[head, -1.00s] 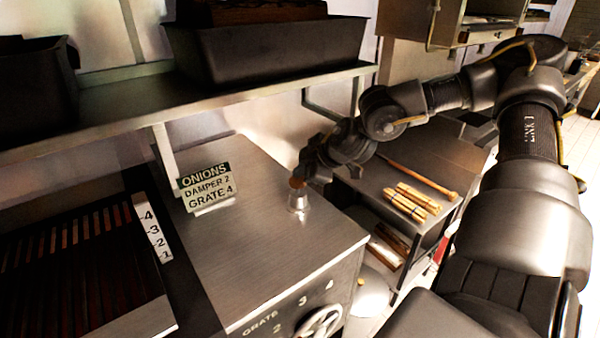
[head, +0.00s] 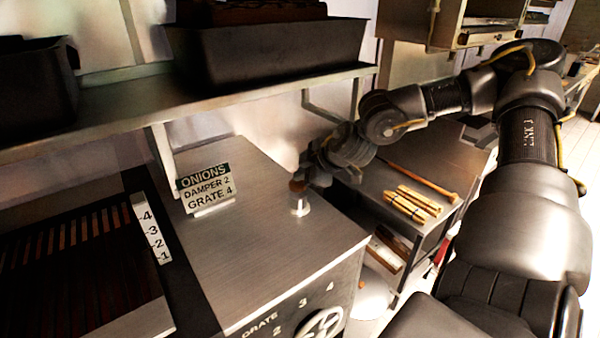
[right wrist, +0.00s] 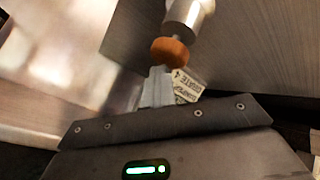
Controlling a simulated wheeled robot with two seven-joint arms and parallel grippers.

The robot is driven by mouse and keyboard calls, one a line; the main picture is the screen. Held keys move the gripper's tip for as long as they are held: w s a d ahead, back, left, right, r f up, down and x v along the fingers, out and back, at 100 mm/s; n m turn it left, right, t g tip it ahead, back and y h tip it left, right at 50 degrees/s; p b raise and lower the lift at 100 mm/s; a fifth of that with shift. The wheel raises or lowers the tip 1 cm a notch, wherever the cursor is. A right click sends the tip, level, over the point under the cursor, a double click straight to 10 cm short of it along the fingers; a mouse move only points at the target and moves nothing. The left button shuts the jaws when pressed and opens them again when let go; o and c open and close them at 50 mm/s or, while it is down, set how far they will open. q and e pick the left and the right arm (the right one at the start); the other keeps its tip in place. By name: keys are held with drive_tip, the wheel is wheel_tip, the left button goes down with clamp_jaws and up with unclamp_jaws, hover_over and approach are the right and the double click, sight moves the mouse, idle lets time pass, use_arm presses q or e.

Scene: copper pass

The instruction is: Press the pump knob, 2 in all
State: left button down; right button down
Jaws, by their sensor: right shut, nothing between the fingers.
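The pump stands upright on the steel counter, with a metal body (head: 301,208) and a brown knob (head: 297,186) on top. In the right wrist view the orange-brown knob (right wrist: 171,52) and the metal body (right wrist: 188,12) show just beyond my fingertips. My right gripper (head: 304,172) is shut and empty, beside and slightly above the knob at its right. Its closed fingers (right wrist: 157,86) point toward the knob; I cannot tell whether they touch it. My left gripper is not in view.
A sign (head: 205,188) reading onions, damper 2, grate 4 stands left of the pump. A grill (head: 75,265) and numbered scale (head: 151,228) lie further left. A shelf (head: 110,115) with dark pans (head: 270,52) hangs above. A handwheel (head: 322,325) is at the front.

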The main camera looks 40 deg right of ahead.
sight(301, 183)
drive_tip(key=shift+d+r+p, duration=0.1)
drive_tip(key=shift+r+p, duration=1.5)
drive_tip(key=shift+r, duration=0.4)
wheel_tip(301, 183, up, 5)
drive_tip(key=p, duration=0.4)
